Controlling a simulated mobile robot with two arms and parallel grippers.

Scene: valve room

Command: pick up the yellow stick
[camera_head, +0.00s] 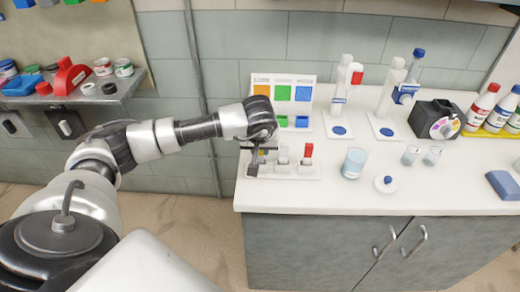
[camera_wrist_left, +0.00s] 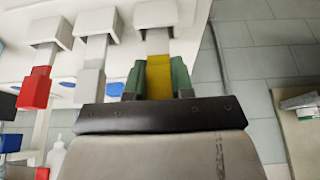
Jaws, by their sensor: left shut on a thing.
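The yellow stick (camera_wrist_left: 159,78) shows in the left wrist view between the two green fingertips of my left gripper (camera_wrist_left: 158,82), which is shut on it. Its far end meets a white block (camera_wrist_left: 155,13); I cannot tell whether it sits inside it. In the head view my left gripper (camera_head: 255,162) reaches down at the left end of the white rack (camera_head: 300,174) on the counter and mostly hides the yellow stick. My right gripper is not in view.
A grey stick (camera_head: 283,155) and a red stick (camera_head: 307,151) stand in the rack to the right. A colored panel (camera_head: 284,94) stands behind it. A beaker (camera_head: 354,163) and a small lidded dish (camera_head: 386,184) are further right. The counter front is clear.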

